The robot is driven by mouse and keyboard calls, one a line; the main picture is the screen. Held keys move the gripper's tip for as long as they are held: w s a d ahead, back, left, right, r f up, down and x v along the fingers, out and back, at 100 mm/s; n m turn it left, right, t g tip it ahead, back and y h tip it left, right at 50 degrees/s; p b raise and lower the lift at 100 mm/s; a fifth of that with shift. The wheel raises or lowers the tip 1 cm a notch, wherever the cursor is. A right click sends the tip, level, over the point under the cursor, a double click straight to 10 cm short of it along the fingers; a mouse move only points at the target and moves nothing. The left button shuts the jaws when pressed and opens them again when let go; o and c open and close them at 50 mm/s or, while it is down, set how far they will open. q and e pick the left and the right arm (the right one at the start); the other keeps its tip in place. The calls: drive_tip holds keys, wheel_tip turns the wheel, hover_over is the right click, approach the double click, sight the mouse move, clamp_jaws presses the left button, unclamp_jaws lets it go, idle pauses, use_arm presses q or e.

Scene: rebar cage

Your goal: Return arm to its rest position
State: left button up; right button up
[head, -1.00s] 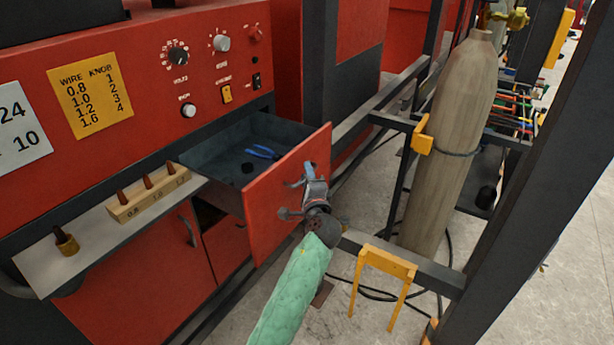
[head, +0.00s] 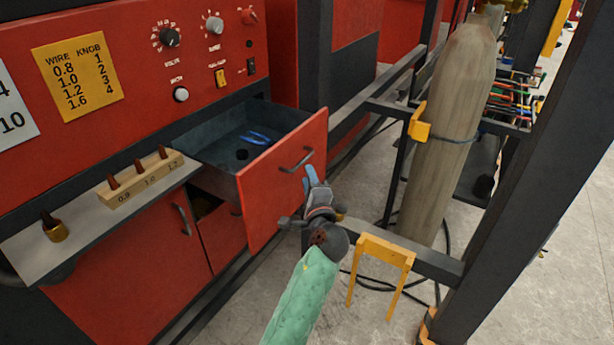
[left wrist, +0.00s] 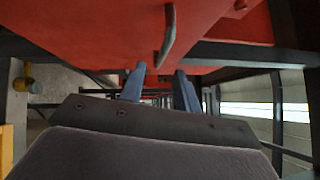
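My left arm, in a green sleeve, comes in from the bottom of the head view. My left gripper (head: 312,176) is just in front of the red drawer (head: 268,200), below and right of its grey handle (head: 296,160). In the left wrist view, the two blue-grey fingers (left wrist: 160,84) stand apart with nothing between them. The handle (left wrist: 167,40) shows beyond them and appears clear of the fingers. The drawer is pulled open and holds blue-handled pliers (head: 255,138) and a small dark round piece (head: 242,154). My right gripper is out of view.
A shelf (head: 100,215) with a wooden tip block (head: 140,180) and a brass piece (head: 55,228) is at left. A gas cylinder (head: 450,130), a yellow bracket (head: 385,252) and dark frame posts (head: 520,190) stand at right. Some floor is clear between.

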use_arm(q)
drive_tip(key=shift+s, duration=0.25)
idle(0.4)
wheel_tip(320, 180, down, 16)
drive_tip(key=w+a+n+g+h, duration=0.25)
drive_tip(key=n+g, duration=0.35)
drive_tip(key=n, duration=0.4)
drive_tip(key=s+a+f+n+g+h, duration=0.1)
drive_tip(key=s+a+f+n+g, duration=0.2)
drive_tip(key=f, duration=0.6)
drive_tip(key=s+a+f+n+g+h, duration=0.1)
drive_tip(key=s+a+f+g, duration=0.15)
drive_tip(key=s+f, duration=0.55)
drive_tip(key=s+a+f+n+g, duration=0.1)
drive_tip(key=s+a+f+g, duration=0.1)
drive_tip(key=s+a+f, duration=0.45)
drive_tip(key=s+a+f+n+g, duration=0.1)
drive_tip(key=s+a+f+g, duration=0.15)
drive_tip(key=s+f, duration=0.75)
drive_tip(key=s+a+f+g, duration=0.1)
drive_tip(key=s+a+f, duration=0.2)
drive_tip(key=s, duration=0.6)
drive_tip(key=s+a+f+g, duration=0.1)
drive_tip(key=s+a+f, duration=0.1)
drive_tip(key=s+f, duration=0.6)
drive_tip(key=shift+s+a+y, duration=0.4)
drive_tip(key=shift+s+y, duration=0.05)
drive_tip(key=shift+s, duration=0.15)
